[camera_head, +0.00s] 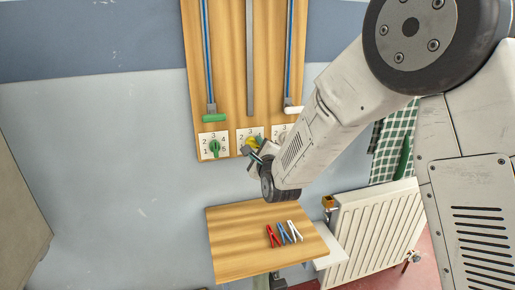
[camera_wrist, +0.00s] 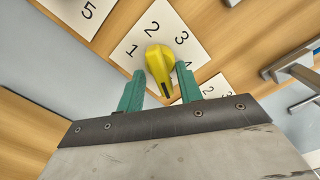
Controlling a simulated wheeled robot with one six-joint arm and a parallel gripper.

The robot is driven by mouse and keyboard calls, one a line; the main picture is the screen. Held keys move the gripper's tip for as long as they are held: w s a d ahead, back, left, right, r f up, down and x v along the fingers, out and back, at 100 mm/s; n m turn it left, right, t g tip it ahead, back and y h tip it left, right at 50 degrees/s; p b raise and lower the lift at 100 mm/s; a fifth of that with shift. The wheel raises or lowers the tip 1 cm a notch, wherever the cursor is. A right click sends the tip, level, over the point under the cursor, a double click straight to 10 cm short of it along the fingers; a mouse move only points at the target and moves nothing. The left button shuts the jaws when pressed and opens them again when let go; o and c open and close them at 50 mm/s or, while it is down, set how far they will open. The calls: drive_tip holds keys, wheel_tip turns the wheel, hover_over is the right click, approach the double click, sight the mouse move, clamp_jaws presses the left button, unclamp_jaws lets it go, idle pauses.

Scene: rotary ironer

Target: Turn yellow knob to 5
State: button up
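The yellow knob (camera_wrist: 160,64) sits on a white number plate (camera_wrist: 171,24); it also shows in the head view (camera_head: 252,141), partly hidden by my gripper. In the wrist view the numbers 1, 2 and 3 are clear and the 4 is partly covered. The knob's narrow end, with a dark mark, points down the picture between my fingers; I cannot tell which number it indicates. The 5 on this plate is hidden. My gripper (camera_wrist: 160,87) is open, one green finger on each side of the knob. I cannot tell whether they touch it. It also shows in the head view (camera_head: 254,155).
A green knob (camera_head: 214,147) on its plate is to the left; another plate (camera_head: 280,131) is to the right, partly behind my arm. Rods with a green handle (camera_head: 214,117) and a white handle (camera_head: 293,109) hang above. Below is a wooden shelf (camera_head: 235,250) with red, blue and white pegs.

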drive_tip(key=shift+d+r, duration=0.1)
idle(0.3)
drive_tip(key=v, duration=0.7)
drive_tip(key=shift+s, duration=0.35)
drive_tip(key=shift+o, duration=0.3)
drive_tip(key=shift+d, duration=0.1)
